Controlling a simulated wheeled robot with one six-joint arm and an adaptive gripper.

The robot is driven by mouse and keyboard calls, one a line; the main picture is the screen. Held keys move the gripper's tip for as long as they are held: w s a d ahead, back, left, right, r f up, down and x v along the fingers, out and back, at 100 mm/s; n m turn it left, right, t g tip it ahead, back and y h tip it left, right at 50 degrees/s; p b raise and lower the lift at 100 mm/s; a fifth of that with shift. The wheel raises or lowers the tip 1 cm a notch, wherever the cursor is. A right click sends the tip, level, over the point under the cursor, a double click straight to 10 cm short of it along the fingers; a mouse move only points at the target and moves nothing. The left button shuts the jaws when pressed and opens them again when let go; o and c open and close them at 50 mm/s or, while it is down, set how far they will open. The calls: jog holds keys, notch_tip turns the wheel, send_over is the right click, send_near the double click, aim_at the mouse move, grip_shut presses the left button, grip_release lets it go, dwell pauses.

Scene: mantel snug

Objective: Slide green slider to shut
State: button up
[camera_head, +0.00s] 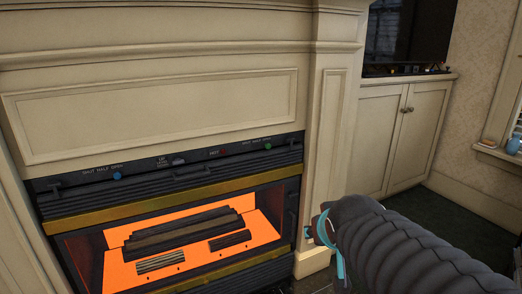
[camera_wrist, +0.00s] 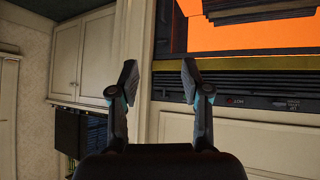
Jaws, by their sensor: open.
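The green slider (camera_head: 267,146) is a small round knob at the right end of the dark control strip on the fireplace. It sits near the OPEN end of its SHUT–HALF–OPEN label, which is small and partly hard to read. My gripper (camera_wrist: 158,68) is open and empty in the wrist view, its two fingers spread in front of the fireplace's edge. The green slider cannot be made out in the wrist view; the right finger covers part of the strip there. In the head view my arm, at the lower right, hides most of the gripper.
A blue slider (camera_head: 117,176) and an UP/DOWN switch (camera_head: 178,160) share the strip. A cream pilaster (camera_head: 328,130) and cabinet (camera_head: 405,130) stand right.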

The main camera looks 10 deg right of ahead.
jog(key=w+d+r+n+t+y, duration=0.1)
jog(key=w+r+t, duration=0.15)
jog(key=w, duration=0.65)
jog(key=w+d+r+t, duration=0.1)
jog(key=w+t, duration=0.2)
jog(key=w, duration=0.6)
jog(key=n+t+y, duration=0.3)
jog(key=y, duration=0.3)
send_near(269, 147)
jog(key=shift+g, duration=0.25)
jog(key=x, duration=0.9)
jog(key=shift+w+r, duration=0.15)
jog(key=shift+r, duration=0.1)
grip_shut()
